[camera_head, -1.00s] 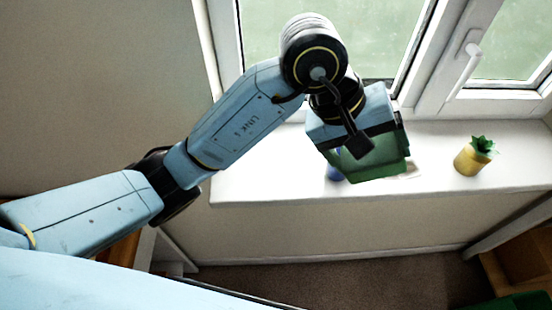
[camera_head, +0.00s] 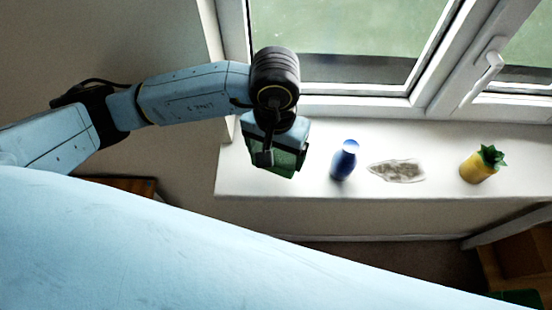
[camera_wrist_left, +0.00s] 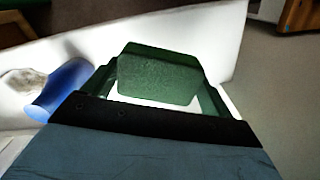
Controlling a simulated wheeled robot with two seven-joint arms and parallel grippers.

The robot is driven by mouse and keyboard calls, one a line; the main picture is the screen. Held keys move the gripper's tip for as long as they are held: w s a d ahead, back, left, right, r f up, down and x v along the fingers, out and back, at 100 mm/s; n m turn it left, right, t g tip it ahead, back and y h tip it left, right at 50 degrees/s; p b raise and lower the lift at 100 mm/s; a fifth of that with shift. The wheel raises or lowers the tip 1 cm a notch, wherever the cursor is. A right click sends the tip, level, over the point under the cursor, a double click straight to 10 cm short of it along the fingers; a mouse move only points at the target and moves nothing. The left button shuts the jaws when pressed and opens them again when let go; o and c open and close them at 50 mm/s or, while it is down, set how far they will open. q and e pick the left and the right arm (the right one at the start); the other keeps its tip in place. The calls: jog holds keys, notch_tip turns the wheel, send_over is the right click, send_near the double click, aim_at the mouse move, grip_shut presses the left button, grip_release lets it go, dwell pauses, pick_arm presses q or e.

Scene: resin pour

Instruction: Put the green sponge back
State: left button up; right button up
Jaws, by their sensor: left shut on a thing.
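My left gripper (camera_head: 285,165) is at the left part of the white windowsill in the head view. It is shut on the green sponge (camera_wrist_left: 160,76), which shows between its two fingers in the left wrist view. In the head view the sponge is mostly hidden by the gripper, and I cannot tell whether it touches the sill. My right gripper is not in view.
A brownish-grey patch (camera_head: 397,171) lies on the windowsill (camera_head: 440,150) right of the bottle. A yellow pot with a green plant (camera_head: 480,166) stands farther right. The window with its white handle (camera_head: 488,70) rises behind the sill.

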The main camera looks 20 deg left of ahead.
aim_at(276, 153)
pick_arm(q)
jog(key=shift+f+p, duration=0.3)
jog(key=shift+f, duration=2)
jog(key=o, duration=0.7)
notch_tip(276, 153, up, 12)
jog(key=shift+r+b, duration=0.1)
jog(key=shift+b, duration=0.95)
